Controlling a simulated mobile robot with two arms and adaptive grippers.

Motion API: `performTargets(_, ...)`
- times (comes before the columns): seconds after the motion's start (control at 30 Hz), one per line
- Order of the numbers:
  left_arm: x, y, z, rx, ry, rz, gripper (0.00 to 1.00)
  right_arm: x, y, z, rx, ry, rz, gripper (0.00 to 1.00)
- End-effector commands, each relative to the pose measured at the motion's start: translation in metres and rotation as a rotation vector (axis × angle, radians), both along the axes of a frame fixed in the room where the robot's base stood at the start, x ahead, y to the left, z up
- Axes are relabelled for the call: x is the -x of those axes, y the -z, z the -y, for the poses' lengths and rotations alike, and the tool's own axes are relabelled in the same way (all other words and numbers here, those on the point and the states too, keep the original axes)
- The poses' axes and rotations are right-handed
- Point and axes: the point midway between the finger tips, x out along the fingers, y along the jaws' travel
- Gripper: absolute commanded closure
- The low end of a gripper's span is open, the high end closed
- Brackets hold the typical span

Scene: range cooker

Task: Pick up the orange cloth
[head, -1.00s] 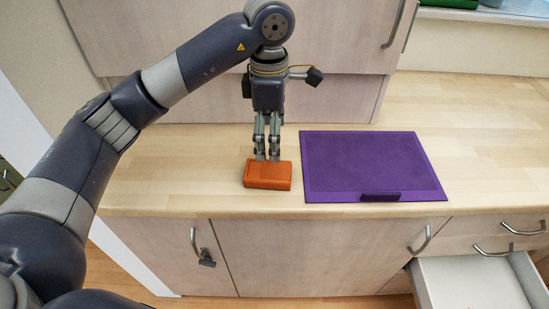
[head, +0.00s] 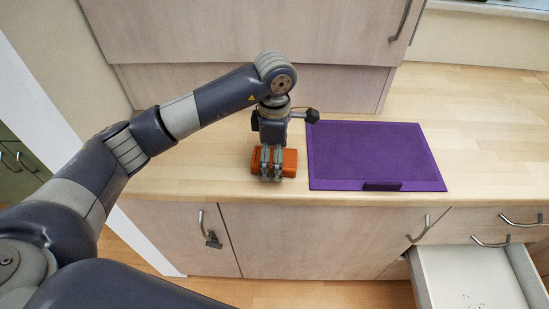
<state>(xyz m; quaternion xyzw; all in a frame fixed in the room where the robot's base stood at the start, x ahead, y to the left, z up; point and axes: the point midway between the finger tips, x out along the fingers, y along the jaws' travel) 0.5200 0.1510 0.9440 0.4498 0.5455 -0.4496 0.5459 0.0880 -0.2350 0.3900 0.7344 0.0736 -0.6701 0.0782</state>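The orange cloth (head: 290,163) is a folded block lying on the wooden worktop, left of the purple mat. My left gripper (head: 271,178) points down at the cloth, and its fingers cover the front middle of it. Orange shows on both sides of the fingers. The fingers look close together, but I cannot tell whether they are open or pinching the cloth, or how far above it the tips are. My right gripper is not in view.
The purple mat (head: 370,150) with a dark strip at its front edge lies close to the right of the cloth. The worktop (head: 480,130) is clear further right. Cabinets stand behind and below. A drawer (head: 468,278) is open at lower right.

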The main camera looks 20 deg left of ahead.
Motion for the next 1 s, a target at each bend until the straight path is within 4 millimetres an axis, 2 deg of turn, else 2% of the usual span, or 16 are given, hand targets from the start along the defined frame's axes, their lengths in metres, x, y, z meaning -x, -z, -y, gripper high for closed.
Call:
performTargets(0.13,0.0,0.0,0.0,0.0,0.0,0.0,0.18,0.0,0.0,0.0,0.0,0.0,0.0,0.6)
performTargets(0.17,0.0,0.0,0.0,0.0,0.0,0.0,0.23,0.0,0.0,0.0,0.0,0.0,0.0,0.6)
performTargets(0.33,0.0,0.0,0.0,0.0,0.0,-0.001,0.61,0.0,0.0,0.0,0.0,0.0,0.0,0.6)
performTargets(0.37,0.0,0.0,0.0,0.0,0.0,-0.001,0.64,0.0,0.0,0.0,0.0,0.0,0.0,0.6)
performTargets(0.77,0.0,-0.001,0.0,0.0,0.001,-0.001,0.64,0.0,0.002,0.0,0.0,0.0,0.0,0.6)
performTargets(1.0,-0.001,-0.022,0.0,0.0,0.0,0.004,0.64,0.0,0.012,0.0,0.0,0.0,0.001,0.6)
